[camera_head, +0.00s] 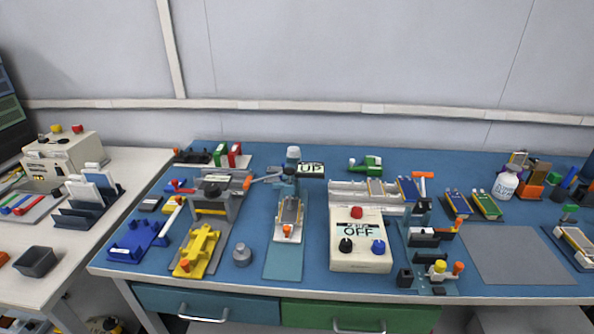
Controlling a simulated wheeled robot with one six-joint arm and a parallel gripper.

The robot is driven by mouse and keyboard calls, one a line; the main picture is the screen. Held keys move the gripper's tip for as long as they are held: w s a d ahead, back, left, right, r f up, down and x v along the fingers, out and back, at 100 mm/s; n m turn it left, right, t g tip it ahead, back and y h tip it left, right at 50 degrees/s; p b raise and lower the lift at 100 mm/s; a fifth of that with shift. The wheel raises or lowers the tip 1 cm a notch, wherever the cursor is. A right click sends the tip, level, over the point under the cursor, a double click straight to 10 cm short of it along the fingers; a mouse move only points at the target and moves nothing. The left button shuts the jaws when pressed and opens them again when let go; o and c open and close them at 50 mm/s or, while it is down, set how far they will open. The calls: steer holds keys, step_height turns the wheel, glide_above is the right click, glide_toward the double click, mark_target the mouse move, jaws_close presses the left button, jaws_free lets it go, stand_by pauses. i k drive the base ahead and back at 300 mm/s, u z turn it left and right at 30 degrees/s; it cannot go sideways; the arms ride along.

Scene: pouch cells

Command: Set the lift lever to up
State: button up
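A small lift stand (290,168) with a pale round top stands near the middle of the blue bench. A sign (311,169) at its right side reads "UP". A lever with an orange tip (249,182) seems to reach out to the left of the stand; it is too small to tell its exact tilt. A pale carriage (290,212) with a grey plate and an orange piece sits in front of the stand, over a teal base strip (285,262). My gripper is not in view.
A cream control box (360,263) reading "OFF" stands to the right. A yellow fixture (200,248), a grey weight (241,255) and a blue fixture (137,241) stand to the left. A flat grey mat (510,256) is clear at the right.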

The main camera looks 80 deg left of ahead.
mark_target(249, 180)
steer(key=u, duration=3.15)
steer(key=k, duration=0.65)
steer(key=u, duration=0.85)
steer(key=i, duration=1.45)
steer(key=z, duration=1)
steer(key=i, duration=0.5)
steer(key=z, duration=0.55)
